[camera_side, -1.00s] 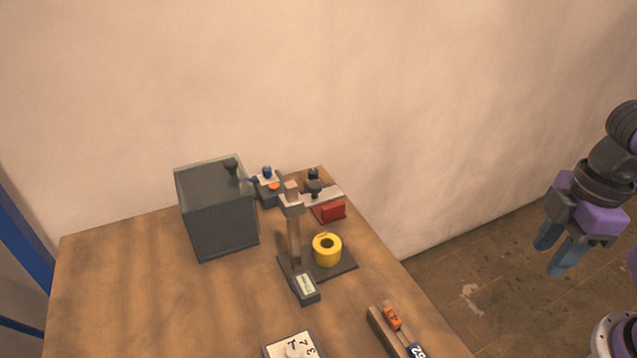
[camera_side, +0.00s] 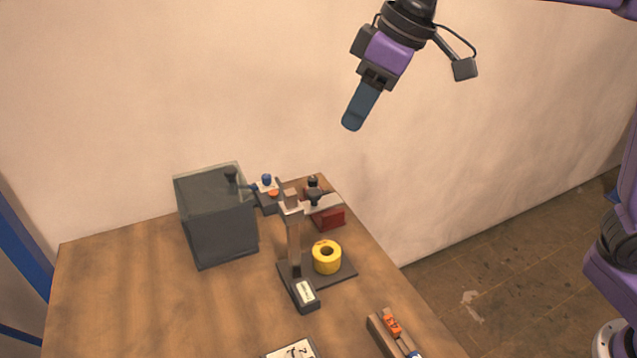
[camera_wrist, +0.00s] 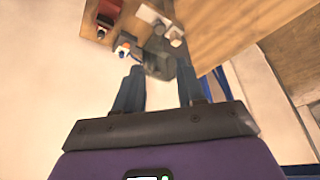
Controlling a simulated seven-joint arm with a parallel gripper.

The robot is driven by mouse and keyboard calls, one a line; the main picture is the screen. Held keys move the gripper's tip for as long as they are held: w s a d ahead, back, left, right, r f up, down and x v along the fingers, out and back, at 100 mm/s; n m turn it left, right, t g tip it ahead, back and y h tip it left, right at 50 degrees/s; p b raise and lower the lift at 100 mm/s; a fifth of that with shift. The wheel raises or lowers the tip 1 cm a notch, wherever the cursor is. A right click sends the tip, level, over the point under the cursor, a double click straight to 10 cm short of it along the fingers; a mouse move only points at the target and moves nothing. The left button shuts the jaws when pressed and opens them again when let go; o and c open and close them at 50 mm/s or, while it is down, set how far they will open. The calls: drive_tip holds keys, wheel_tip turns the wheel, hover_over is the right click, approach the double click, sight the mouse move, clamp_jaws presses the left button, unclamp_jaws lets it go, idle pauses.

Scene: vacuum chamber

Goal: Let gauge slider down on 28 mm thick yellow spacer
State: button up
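The gauge stands on the table with a dark flat base (camera_side: 343,271) and an upright brown column (camera_side: 294,245). Its slider (camera_side: 291,209) is high on the column, with an arm reaching right over the yellow spacer (camera_side: 326,257). A black knob (camera_side: 316,198) sits on that arm. The spacer is a thick yellow ring on the base, with a clear gap below the slider's arm. My gripper (camera_side: 352,121) is in the air above and right of the gauge, touching nothing. In the wrist view its two fingers (camera_wrist: 160,68) are apart with nothing held.
A dark grey box (camera_side: 222,230) with a glassy top stands left of the gauge. A blue-knobbed device (camera_side: 267,190) and a red block (camera_side: 329,219) are behind it. A wooden holder with an orange tag (camera_side: 392,326) and a white card (camera_side: 292,350) lie in front. The left table is clear.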

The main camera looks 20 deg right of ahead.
sight(315, 192)
drive_tip(key=x, duration=1.7)
drive_tip(key=c, duration=0.5)
